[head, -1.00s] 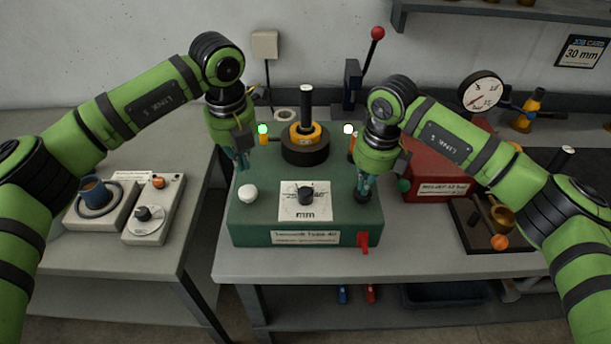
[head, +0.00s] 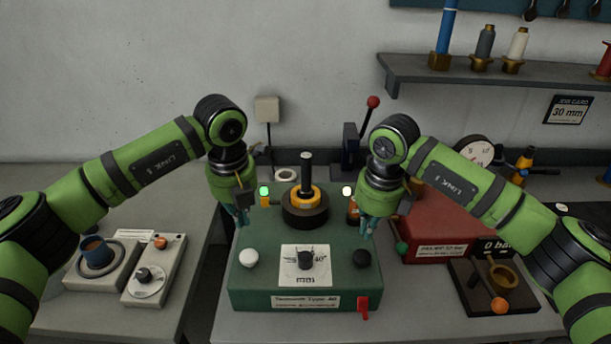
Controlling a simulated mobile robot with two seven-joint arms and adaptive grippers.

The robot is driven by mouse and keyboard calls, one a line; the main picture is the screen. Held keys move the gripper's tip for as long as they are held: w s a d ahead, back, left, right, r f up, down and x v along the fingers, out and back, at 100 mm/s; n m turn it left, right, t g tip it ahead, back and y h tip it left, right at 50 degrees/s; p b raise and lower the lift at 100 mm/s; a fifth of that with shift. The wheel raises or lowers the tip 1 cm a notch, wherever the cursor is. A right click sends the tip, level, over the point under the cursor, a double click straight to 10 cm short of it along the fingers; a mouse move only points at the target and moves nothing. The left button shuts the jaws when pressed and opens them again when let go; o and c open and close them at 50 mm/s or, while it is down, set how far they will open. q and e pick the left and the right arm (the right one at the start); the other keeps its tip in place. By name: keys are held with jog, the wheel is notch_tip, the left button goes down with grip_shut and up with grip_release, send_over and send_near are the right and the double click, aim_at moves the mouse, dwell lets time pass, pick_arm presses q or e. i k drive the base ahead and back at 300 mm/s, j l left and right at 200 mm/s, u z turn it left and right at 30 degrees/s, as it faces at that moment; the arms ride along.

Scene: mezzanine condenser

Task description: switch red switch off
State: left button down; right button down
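The red switch (head: 364,307) sits on the front face of the green machine (head: 250,297), near its lower right corner. It is a small lever, and it appears to hang downward. My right gripper (head: 369,228) hovers behind and above the black knob (head: 361,258), clear of the red switch. My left gripper (head: 241,218) hovers behind the white knob (head: 249,258) at the machine's left. Neither gripper visibly holds anything. The finger gaps are too small to judge.
A dial (head: 305,260) sits between the knobs, with a black post and yellow ring (head: 305,198) behind. A red box (head: 430,225) and a dark tray (head: 470,290) stand to the right. Grey control boxes (head: 150,285) are on the left table. Space before the machine is clear.

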aim_at(362, 302)
jog(key=k, duration=1)
